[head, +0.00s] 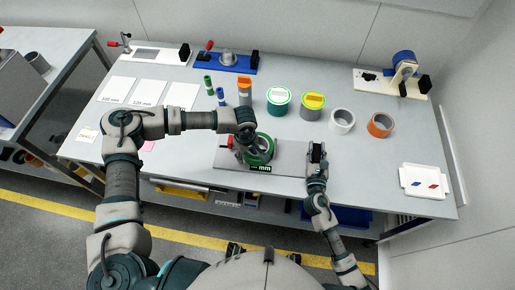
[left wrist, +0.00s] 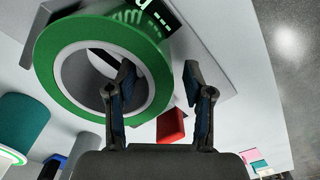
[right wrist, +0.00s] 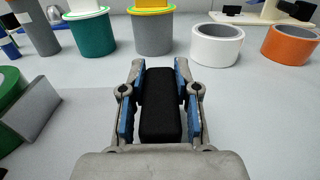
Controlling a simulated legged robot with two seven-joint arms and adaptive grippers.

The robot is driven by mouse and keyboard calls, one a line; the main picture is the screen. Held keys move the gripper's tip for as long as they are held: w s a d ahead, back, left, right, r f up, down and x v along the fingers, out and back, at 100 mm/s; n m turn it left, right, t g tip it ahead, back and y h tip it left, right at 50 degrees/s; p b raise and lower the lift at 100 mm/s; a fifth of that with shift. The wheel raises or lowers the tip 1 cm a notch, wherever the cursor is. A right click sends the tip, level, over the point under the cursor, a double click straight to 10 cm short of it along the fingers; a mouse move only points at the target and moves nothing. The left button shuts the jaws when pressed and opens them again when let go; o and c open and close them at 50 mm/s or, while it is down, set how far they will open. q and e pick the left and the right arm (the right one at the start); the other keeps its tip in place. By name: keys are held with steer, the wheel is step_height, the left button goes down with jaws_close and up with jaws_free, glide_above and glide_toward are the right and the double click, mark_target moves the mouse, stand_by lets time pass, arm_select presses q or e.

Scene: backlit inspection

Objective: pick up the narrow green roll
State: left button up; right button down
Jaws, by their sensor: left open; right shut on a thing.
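The narrow green roll (head: 268,146) sits at the grey gauge plate (head: 290,160) near the table's front. In the left wrist view the green roll (left wrist: 62,82) is large, with its pale core showing. My left gripper (head: 250,138) is open at the roll. In its wrist view (left wrist: 160,85) one finger overlaps the roll's opening and the other is outside the rim; contact cannot be told. My right gripper (head: 317,150) is shut on a black block (right wrist: 160,105) at the plate's right end. The left hand hides part of the roll in the head view.
Behind stand a teal roll (head: 278,106), a grey roll with a yellow top (head: 312,108), a white roll (head: 342,121) and an orange roll (head: 380,125). A red part (left wrist: 170,125) lies close to the left fingers. A white tray (head: 425,189) is at right.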

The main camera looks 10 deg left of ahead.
arm_select(q)
steer(key=shift+f, duration=0.85)
arm_select(e)
steer(key=shift+f, duration=0.3)
arm_select(q)
jaws_close()
steer(key=shift+r, duration=0.1)
steer(key=shift+r, duration=0.1)
step_height(320, 180, up, 10)
steer(key=shift+f, duration=0.1)
arm_select(e)
steer(key=c, duration=0.9)
jaws_free()
steer(key=shift+c, duration=0.2)
arm_select(q)
steer(key=shift+w, duration=0.1)
arm_select(e)
steer(key=shift+o, duration=0.9)
steer(key=shift+w+r, duration=0.1)
